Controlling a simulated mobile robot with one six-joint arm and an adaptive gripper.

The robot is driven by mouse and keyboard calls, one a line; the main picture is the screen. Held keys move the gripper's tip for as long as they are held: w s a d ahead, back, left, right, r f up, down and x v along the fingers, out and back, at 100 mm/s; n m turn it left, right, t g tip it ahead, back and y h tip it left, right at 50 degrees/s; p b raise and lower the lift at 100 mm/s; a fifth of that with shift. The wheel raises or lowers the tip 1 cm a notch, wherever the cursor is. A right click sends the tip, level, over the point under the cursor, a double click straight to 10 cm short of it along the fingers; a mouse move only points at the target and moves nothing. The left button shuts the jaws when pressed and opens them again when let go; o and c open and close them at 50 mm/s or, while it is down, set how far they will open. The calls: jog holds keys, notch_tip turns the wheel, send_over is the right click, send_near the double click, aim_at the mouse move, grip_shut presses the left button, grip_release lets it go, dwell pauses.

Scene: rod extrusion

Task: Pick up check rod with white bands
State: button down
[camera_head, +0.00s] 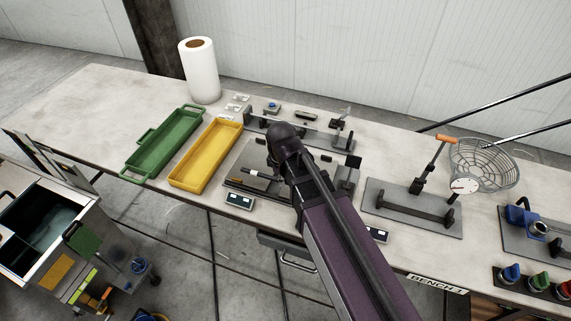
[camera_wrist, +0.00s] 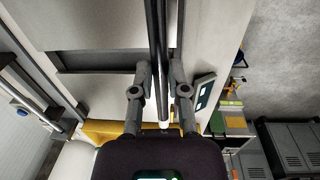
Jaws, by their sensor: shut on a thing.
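A dark rod with a white band (camera_head: 251,172) shows left of my arm in the head view, over the grey fixture plate on the bench. In the wrist view a dark rod (camera_wrist: 161,60) runs lengthwise between my fingers, with a pale spot near its lower end. A second dark bar lies close along its left side. My gripper (camera_wrist: 158,72) is shut on the rod, one finger on each side. In the head view my arm hides the fingertips and the rod's right part. I cannot tell whether the rod is clear of its supports.
A yellow tray (camera_head: 184,184) and a green tray (camera_head: 131,168) lie to the left. A white paper roll (camera_head: 201,85) stands behind them. A small display (camera_head: 240,200) sits at the front edge. A gauge fixture (camera_head: 412,218) and a wire basket (camera_head: 516,169) are on the right.

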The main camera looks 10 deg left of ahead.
jog(key=shift+s+d+r, duration=0.1)
jog(key=shift+s, duration=0.7)
jog(key=shift+s+d+r, duration=0.1)
jog(key=shift+s, duration=0.65)
jog(key=shift+s+f, duration=0.1)
